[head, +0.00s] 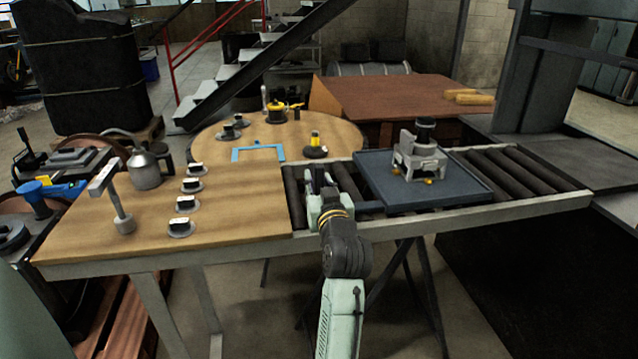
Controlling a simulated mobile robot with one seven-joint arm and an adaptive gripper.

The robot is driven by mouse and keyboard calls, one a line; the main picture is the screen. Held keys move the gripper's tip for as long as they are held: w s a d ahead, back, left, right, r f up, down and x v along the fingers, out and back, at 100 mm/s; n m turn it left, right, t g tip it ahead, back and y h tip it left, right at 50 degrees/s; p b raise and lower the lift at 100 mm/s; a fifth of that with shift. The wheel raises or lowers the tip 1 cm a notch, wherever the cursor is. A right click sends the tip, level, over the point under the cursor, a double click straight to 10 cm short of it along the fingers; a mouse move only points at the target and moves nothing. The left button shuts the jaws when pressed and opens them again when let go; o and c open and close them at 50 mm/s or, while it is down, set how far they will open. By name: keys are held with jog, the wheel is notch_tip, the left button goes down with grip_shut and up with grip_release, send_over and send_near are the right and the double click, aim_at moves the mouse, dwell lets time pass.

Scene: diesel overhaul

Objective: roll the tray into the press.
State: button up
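The dark blue tray (380,171) lies flat on the roller conveyor, with a grey metal fixture (418,155) standing on it. A dark cylindrical part (425,130) sits on top of the fixture. The press (540,75) is the tall dark frame at the right, beyond the conveyor's right end. My gripper (320,180) is over the rollers to the left of the tray, with a gap between it and the tray's left edge. Its fingers are small and partly hidden by its own body, so I cannot tell whether they are open.
Bare rollers (515,170) lie between the tray and the conveyor's right end. The wooden bench (120,225) at left holds several black-and-white parts, a hammer (115,200) and an oil can (145,168). A round wooden table (290,135) and a brown board (400,100) stand behind.

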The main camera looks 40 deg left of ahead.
grip_shut()
dwell(0.5)
